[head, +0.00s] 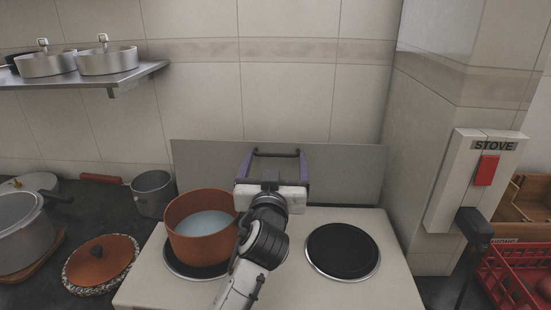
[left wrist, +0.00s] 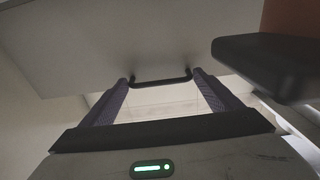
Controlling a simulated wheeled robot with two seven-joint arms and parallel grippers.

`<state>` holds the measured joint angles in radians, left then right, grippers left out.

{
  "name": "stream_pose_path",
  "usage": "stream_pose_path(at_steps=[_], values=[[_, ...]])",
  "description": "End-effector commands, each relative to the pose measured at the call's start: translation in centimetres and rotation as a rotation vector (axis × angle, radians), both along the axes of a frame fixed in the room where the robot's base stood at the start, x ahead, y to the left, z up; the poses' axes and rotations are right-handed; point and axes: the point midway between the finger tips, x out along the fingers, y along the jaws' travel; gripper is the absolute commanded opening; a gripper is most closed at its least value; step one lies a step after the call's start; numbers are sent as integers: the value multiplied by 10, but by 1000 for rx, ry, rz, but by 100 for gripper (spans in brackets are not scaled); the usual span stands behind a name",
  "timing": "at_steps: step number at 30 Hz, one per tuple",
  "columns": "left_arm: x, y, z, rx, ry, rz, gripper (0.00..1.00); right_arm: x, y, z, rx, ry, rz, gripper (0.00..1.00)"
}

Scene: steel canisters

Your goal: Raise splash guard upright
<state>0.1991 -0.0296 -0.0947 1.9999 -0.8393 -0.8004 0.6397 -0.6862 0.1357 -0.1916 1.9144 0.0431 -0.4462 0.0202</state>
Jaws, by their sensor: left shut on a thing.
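The splash guard (head: 340,172) is a flat grey panel behind the stove. It stands upright or nearly so; its exact tilt is hard to tell. It also fills the upper left of the left wrist view (left wrist: 80,50). Its dark bar handle (left wrist: 160,82) lies across between my left fingertips. My left gripper (head: 275,156) has purple-grey fingers and is shut on this handle, in front of the panel. The gripper and wrist hide the middle of the panel's lower part. My right gripper is not in view.
A copper-coloured pot (head: 201,243) with pale liquid stands on the left burner, close beside my left forearm. The right burner (head: 342,251) is bare. A steel saucepan (head: 152,194) stands left of the stove. A wall box (head: 470,185) labelled STOVE has a red switch.

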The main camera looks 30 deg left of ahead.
Motion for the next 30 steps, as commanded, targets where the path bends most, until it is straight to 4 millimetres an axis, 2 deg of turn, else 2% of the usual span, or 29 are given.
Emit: stream_pose_path(at_steps=[1,19,20,21,30], values=[[-2,1,-17,-13,34,8,44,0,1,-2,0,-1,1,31],[-7,-1,-19,-13,35,7,44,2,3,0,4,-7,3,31],[-7,-1,-19,-13,34,7,89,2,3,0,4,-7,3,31],[-7,-2,-18,-12,33,7,92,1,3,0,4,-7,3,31],[-7,-2,-10,-8,21,6,92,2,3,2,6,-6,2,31]])
